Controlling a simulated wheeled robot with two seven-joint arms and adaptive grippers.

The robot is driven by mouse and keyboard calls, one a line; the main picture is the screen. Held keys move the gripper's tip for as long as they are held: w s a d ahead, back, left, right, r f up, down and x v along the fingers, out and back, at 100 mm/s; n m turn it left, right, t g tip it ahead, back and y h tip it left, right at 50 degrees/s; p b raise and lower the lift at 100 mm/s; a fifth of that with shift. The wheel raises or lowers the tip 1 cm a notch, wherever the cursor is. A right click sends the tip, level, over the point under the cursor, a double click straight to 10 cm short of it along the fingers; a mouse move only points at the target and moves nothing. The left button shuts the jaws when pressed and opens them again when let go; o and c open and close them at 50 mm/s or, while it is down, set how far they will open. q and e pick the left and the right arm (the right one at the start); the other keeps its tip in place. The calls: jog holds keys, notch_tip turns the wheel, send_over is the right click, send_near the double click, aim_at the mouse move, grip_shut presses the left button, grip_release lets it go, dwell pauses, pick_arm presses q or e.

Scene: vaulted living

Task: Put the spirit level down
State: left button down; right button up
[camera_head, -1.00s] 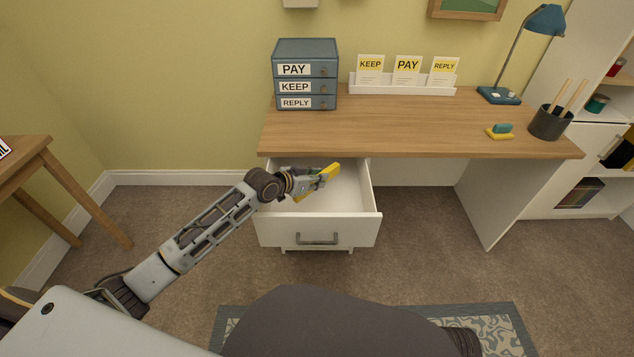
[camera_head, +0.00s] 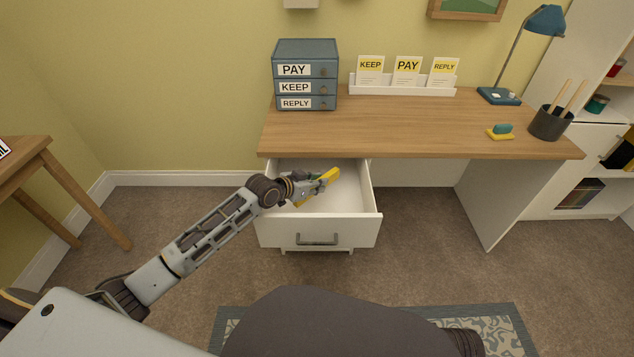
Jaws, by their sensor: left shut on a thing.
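The spirit level (camera_head: 329,176) is a yellow bar. My left gripper (camera_head: 313,185) is shut on it and holds it over the open white drawer (camera_head: 340,203) under the desk, at the drawer's back left. The gripper hides part of the level. I cannot tell whether the level touches the drawer floor. My right gripper is not in view.
The wooden desk top (camera_head: 420,128) overhangs the back of the drawer. On it stand a blue drawer unit (camera_head: 306,48), a white card rack (camera_head: 400,91), a stamp (camera_head: 500,131), a pen pot (camera_head: 549,123) and a lamp (camera_head: 499,96). The drawer's right side looks bare.

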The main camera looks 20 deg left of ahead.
pick_arm(q)
jog(key=c, duration=1.3)
grip_release()
jog(key=shift+f, duration=0.1)
jog(key=shift+r, duration=0.7)
jog(key=shift+s+a+r, duration=0.1)
jog(key=shift+s+a, duration=0.1)
jog(key=shift+s, duration=0.1)
jog(key=p+v, duration=0.1)
jog(key=v, duration=0.3)
jog(key=shift+s+a+r, duration=0.1)
jog(key=shift+p+v, duration=0.6)
jog(key=shift+v, duration=1.25)
jog(key=v, duration=0.3)
jog(key=shift+s+p, duration=0.1)
jog(key=shift+p, duration=0.25)
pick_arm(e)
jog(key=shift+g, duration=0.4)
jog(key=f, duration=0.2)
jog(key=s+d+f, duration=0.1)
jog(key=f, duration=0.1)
